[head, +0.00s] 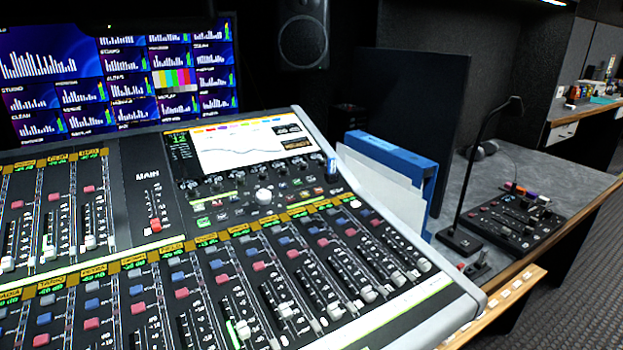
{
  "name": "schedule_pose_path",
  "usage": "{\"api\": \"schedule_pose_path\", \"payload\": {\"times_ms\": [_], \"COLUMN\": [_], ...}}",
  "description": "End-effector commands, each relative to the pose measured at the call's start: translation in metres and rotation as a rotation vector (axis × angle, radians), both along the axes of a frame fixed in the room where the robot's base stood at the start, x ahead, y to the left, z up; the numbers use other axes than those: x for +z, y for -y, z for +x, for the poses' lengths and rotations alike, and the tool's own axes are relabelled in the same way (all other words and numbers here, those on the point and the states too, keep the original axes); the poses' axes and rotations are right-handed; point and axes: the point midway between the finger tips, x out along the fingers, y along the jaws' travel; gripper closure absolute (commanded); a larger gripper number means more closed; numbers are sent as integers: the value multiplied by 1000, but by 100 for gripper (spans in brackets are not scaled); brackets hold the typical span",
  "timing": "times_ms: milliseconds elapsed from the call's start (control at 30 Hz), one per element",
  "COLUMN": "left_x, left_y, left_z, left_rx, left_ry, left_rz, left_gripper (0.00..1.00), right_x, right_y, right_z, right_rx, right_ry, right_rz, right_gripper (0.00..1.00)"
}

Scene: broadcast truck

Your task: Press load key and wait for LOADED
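A large mixing console (150,262) with rows of faders fills the left and middle of the head view. Its tilted display (238,145) shows a curve on a white panel, with small lit buttons and knobs below it. A smaller black control panel (515,222) with buttons lies on the desk at the right. I cannot make out a key marked load or the word LOADED; the lettering is too small to read. Neither of my grippers is in view.
A monitor wall (115,75) stands behind the console, with a speaker (303,33) beside it. A blue binder (392,155) with papers stands right of the console. A gooseneck microphone (485,160) rises from the grey desk (450,205). Open floor (590,280) shows at the lower right.

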Motion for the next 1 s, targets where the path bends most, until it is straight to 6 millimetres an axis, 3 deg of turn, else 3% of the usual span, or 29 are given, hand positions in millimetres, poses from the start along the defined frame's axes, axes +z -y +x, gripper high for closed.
{"api": "schedule_pose_path", "payload": {"times_ms": [33, 133, 1000], "left_x": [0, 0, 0], "left_y": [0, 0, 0], "left_z": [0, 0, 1], "left_rx": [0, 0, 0], "left_ry": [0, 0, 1], "left_rz": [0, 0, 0], "left_gripper": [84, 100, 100], "right_x": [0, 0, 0], "right_y": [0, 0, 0], "right_z": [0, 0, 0], "right_rx": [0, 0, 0], "right_ry": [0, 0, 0], "right_rz": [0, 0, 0], "right_gripper": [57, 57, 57]}}
